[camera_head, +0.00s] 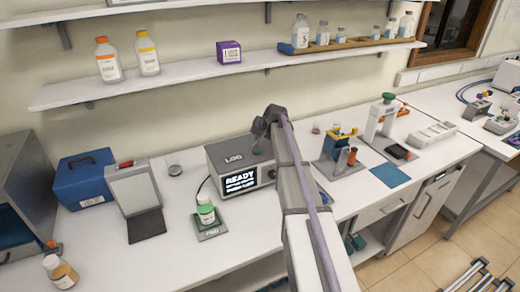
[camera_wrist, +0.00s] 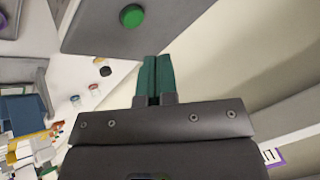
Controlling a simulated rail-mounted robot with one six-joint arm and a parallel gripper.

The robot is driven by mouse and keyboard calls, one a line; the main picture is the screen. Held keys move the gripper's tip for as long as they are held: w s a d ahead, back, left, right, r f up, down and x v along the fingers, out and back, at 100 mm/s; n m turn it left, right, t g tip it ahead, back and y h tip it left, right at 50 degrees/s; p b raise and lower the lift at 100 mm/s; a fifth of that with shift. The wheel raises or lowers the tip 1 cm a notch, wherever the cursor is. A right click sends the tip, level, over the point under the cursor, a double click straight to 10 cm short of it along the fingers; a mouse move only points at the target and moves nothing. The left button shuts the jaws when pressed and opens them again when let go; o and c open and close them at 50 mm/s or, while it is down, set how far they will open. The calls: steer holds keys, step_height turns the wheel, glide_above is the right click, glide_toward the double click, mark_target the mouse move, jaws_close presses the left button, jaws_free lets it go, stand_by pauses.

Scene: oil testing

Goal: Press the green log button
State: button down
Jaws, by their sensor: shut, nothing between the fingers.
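The green button (camera_wrist: 132,15) is round and sits on a flat grey face at the top of the wrist view. That face is part of the grey LOG box (camera_head: 228,166), which stands on the bench in the head view with a lit screen reading READY (camera_head: 240,181). My gripper (camera_wrist: 155,60) shows two teal fingers closed together with nothing between them. The fingertips point toward the grey face, just below and right of the button, with a visible gap in the picture. In the head view, my gripper (camera_head: 258,146) is over the box's top right part, and the button is not clearly visible.
A blue case (camera_head: 84,178) is left. A yellow and blue device (camera_head: 340,152) stands right of my arm. A shelf (camera_head: 190,80) runs above.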

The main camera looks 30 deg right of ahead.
steer(key=w, duration=0.1)
steer(key=w+d+r+t, duration=0.1)
steer(key=w, duration=0.1)
steer(key=w+d+r+m+t, duration=0.1)
steer(key=shift+w, duration=0.3)
steer(key=shift+f, duration=0.1)
step_height(320, 180, down, 9)
steer(key=b, duration=0.9)
stand_by(1.3)
steer(key=shift+f+b, duration=0.3)
steer(key=shift+b, duration=0.05)
